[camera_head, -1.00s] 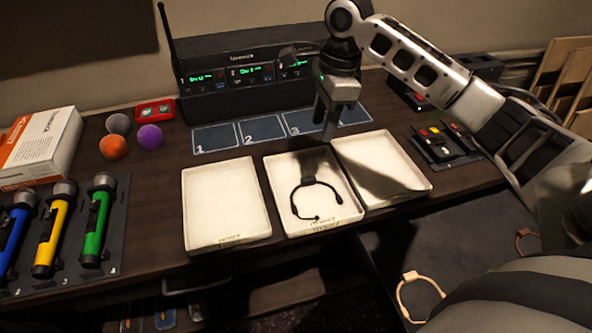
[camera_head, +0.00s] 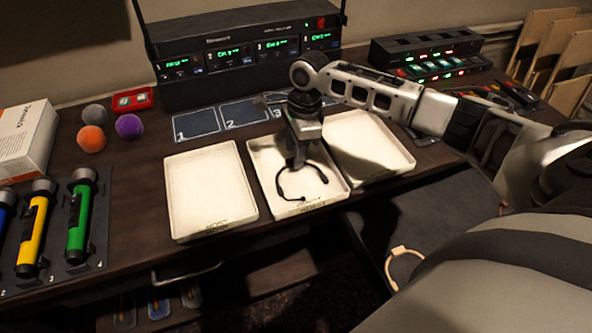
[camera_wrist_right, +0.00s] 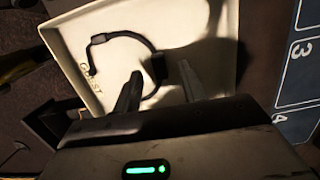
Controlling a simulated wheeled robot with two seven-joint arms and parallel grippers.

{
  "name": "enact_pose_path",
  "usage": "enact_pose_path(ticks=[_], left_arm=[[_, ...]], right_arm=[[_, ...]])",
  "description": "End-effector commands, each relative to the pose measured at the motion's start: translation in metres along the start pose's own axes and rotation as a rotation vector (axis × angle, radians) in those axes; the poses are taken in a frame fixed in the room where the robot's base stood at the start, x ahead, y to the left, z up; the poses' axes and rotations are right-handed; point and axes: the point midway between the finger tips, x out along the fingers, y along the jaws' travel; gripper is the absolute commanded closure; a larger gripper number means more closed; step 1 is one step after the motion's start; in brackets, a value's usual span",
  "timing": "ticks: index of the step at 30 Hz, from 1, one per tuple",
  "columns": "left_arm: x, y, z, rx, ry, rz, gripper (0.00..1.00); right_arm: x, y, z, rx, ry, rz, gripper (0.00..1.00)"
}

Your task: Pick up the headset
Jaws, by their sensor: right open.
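The headset (camera_head: 283,191) is a thin black curved band lying in the middle white tray (camera_head: 331,187). My right gripper (camera_head: 298,163) is over that tray, pointing down at the headset's back part, which it partly hides in the head view. In the right wrist view the headset (camera_wrist_right: 130,36) curves away from the gripper, and its thicker black block (camera_wrist_right: 159,68) lies between the two open fingers of the right gripper (camera_wrist_right: 160,88). I cannot tell whether the fingers touch it. My left gripper is in neither view.
White trays stand close on the left (camera_head: 208,190) and right (camera_head: 372,146) of the middle one. Numbered dark pads (camera_head: 246,115) and a receiver rack (camera_head: 240,65) are behind.

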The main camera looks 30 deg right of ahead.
Motion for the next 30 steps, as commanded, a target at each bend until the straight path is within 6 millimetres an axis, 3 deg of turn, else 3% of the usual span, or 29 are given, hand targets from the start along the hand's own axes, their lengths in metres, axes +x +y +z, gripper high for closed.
enact_pose_path(ticks=[4, 11, 12, 16, 17, 30], left_arm=[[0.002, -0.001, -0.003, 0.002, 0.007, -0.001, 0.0], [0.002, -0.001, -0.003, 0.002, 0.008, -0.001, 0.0], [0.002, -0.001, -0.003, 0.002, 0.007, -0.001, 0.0], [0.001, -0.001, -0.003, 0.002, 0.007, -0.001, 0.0], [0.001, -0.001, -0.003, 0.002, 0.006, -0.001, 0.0], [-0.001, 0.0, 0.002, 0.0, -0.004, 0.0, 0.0]], right_arm=[[0.016, 0.001, 0.001, -0.001, 0.0, 0.0, 0.58], [0.018, 0.001, 0.001, -0.001, 0.0, -0.001, 0.58], [0.018, 0.001, 0.001, -0.001, 0.0, -0.001, 0.61], [0.018, 0.001, 0.001, -0.001, 0.0, -0.001, 0.97], [0.018, 0.001, 0.001, -0.001, 0.0, -0.001, 1.0], [0.011, 0.0, 0.002, -0.001, -0.002, -0.002, 1.0]])
